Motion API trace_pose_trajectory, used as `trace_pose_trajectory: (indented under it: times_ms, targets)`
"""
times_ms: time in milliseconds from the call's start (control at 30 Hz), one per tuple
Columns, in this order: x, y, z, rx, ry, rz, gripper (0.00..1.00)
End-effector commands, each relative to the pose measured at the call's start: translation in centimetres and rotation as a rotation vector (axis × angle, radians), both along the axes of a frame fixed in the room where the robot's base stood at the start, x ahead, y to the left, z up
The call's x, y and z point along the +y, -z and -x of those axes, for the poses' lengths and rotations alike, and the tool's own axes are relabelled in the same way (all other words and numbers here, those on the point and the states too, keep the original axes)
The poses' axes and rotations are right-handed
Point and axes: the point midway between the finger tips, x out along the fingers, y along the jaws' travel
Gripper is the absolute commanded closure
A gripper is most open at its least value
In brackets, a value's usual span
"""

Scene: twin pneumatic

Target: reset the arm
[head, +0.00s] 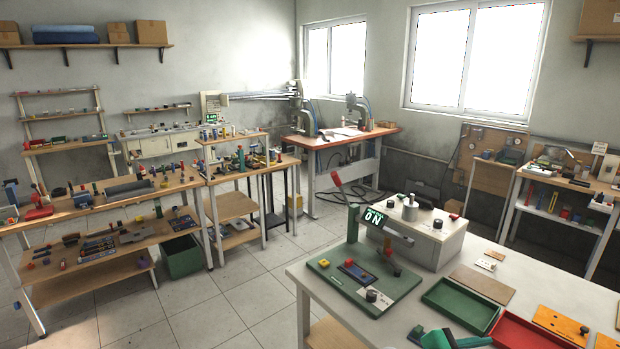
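My gripper and arm do not show in the head view. On the white table at the front right stands a green post (352,223) with a grey horizontal arm (392,232) reaching right from it. The post rises from a green base plate (337,284) carrying small knobs and dark blocks. A pale grey box (437,242) with knobs on top stands behind it. I cannot tell whether the horizontal arm touches the box.
A green tray (461,304) and a red tray (520,334) lie on the white table, with a teal tool (436,338) at the front edge. Cluttered workbenches (110,200) line the left. A green bin (181,257) stands on the floor. Tiled floor (235,285) is open between benches and table.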

Motion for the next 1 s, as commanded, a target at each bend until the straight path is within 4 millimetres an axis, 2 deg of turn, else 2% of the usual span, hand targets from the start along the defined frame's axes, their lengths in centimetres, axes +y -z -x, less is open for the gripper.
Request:
trace_pose_trajectory:
  times_ms: [267,567,767,1000]
  targets:
    - [1.9,2.1,-0.3,0.142,-0.236,0.246,0.59]
    - [6.9,6.4,0.4,0.272,-0.512,0.441,0.59]
    - [11.3,10.3,2.2,0.339,-0.701,0.528,0.59]
    - [17.1,15.0,6.2,0.386,-0.920,0.583,0.59]
